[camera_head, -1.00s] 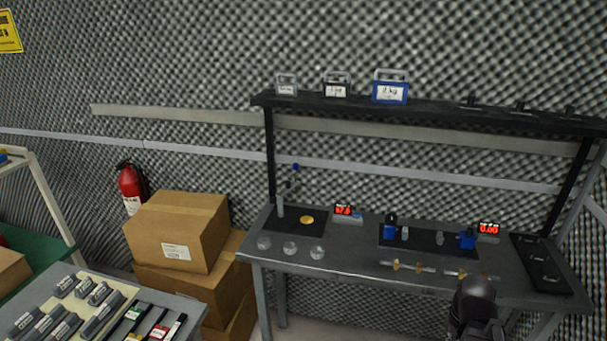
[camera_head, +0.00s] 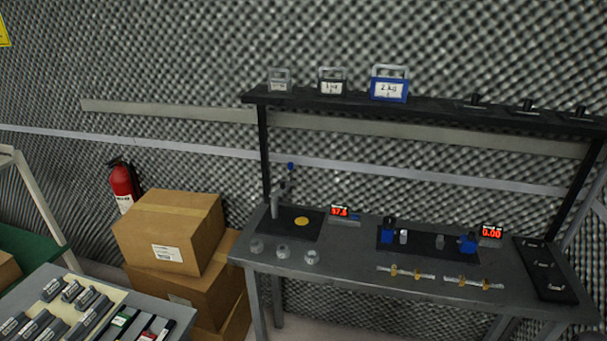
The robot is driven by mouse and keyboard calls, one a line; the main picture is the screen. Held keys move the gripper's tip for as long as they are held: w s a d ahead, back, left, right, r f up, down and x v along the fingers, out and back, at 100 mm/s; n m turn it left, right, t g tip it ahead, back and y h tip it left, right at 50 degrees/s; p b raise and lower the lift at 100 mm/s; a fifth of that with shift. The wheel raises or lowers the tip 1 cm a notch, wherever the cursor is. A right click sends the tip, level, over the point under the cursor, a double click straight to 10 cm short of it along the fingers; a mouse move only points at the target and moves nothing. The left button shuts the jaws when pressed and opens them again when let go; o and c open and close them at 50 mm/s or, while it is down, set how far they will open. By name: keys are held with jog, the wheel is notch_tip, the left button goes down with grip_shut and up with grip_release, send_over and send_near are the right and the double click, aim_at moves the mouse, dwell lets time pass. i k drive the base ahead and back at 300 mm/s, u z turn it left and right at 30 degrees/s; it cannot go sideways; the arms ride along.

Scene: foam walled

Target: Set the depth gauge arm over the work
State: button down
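The depth gauge stand (camera_head: 276,204) is a grey post on a dark mat at the left end of the workbench. Its arm carries a small blue-topped part (camera_head: 290,167) and looks turned toward the back, though it is small here. A round gold work piece (camera_head: 302,221) lies on the mat to the right of the post. The arm does not appear to be over it. A red readout (camera_head: 340,211) showing about 57.5 stands to the right. My gripper is not in view.
The workbench (camera_head: 340,262) also bears several clear round pieces (camera_head: 283,252), blue fixtures (camera_head: 389,230), brass-and-steel bars (camera_head: 405,272) and a second readout (camera_head: 491,232). A shelf (camera_head: 430,107) with weights runs above. Cardboard boxes (camera_head: 170,228) and a tool table (camera_head: 30,288) stand left.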

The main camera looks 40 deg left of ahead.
aim_at(283, 187)
jog(key=z, duration=0.3)
jog(key=k, duration=1.25)
jog(key=u, duration=1.25)
jog(key=i, duration=0.95)
jog(key=z, duration=0.05)
